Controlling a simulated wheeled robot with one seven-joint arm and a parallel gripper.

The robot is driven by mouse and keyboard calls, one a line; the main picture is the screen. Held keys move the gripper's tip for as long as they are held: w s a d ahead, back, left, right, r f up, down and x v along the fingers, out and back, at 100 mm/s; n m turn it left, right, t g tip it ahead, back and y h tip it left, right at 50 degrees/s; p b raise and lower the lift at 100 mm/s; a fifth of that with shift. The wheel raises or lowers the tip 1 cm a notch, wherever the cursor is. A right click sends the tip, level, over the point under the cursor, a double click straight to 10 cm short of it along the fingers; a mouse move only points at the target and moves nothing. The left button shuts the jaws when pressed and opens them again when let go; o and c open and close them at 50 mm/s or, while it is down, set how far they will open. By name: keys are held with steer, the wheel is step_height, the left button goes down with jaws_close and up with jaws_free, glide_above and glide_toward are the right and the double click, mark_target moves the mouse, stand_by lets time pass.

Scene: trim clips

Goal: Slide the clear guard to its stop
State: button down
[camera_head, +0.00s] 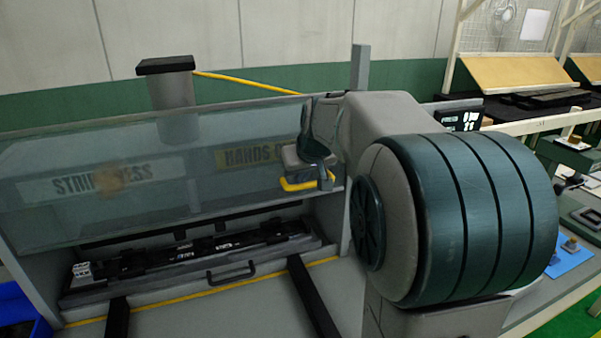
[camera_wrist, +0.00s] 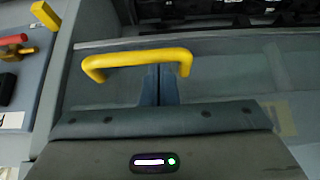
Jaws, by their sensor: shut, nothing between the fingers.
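The clear guard (camera_head: 120,215) is a see-through tinted panel across the upper front of the press in the head view. Its lower edge stands above the black tooling, leaving a gap there. The guard's yellow handle (camera_head: 300,185) is near its right end, and it also shows as a yellow bar in the wrist view (camera_wrist: 138,57). My gripper (camera_wrist: 160,82) is shut and empty, its fingers side by side at the handle, with the bar hiding their tips. I cannot tell whether they touch it. In the head view my wrist partly hides the fingers and the handle area.
A dark tooling strip (camera_head: 190,250) lies in the press bed below the guard, with a black pull handle (camera_head: 231,273) in front. My arm fills the right of the head view. A blue bin (camera_head: 20,310) stands at lower left. Red and yellow items (camera_wrist: 15,45) lie left in the wrist view.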

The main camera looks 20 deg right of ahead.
step_height(320, 180, down, 19)
steer(key=b, duration=1.5)
steer(key=shift+r, duration=0.2)
steer(key=shift+s+f, duration=0.1)
steer(key=shift+s, duration=0.05)
steer(key=s+r+p, duration=0.2)
steer(key=s+r, duration=0.2)
steer(key=r, duration=0.9)
steer(key=shift+s, duration=0.2)
